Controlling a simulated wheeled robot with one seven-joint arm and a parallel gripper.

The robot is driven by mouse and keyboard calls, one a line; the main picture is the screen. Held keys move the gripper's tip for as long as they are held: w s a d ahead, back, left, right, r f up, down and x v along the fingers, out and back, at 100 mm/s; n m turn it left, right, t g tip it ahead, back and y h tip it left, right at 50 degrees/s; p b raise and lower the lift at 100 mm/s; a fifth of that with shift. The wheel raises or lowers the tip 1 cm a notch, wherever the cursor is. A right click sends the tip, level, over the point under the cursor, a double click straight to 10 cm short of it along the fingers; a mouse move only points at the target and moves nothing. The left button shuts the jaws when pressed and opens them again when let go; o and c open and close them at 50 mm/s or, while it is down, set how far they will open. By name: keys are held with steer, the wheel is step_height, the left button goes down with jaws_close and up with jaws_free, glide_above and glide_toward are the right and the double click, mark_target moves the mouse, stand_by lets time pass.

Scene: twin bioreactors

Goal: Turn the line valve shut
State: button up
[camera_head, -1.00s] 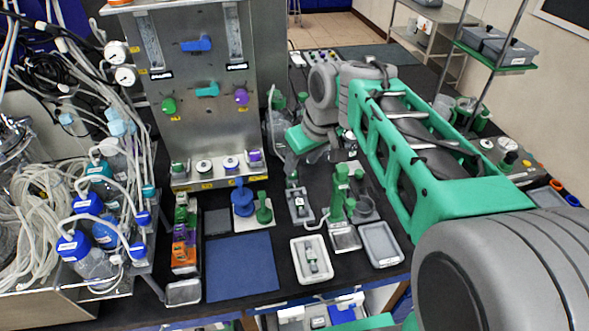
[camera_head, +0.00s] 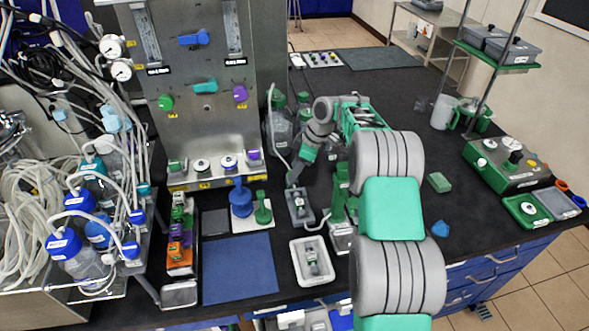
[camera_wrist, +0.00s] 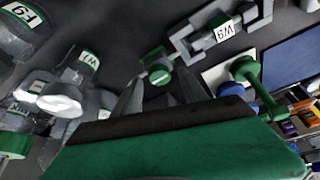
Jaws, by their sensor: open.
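My gripper (camera_head: 294,178) is low over the bench, at the back end of a small grey labelled fitting (camera_head: 299,204). The knob appears between or just beyond the fingertips; contact cannot be told. A grey bracket with a white label (camera_wrist: 223,32) extends beside it. No valve is marked as the line valve; this knob may be it. In the head view my gripper hides the knob.
Capped bottles (camera_head: 280,128) stand close behind my gripper; bottles (camera_wrist: 70,85) also show at left in the wrist view. The steel panel (camera_head: 200,135) with coloured handles stands left. A blue mat (camera_head: 238,268) and white tray (camera_head: 312,262) lie in front.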

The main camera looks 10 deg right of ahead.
steer(key=shift+a+f, duration=0.2)
steer(key=shift+f, duration=0.1)
jaws_close()
stand_by(0.4)
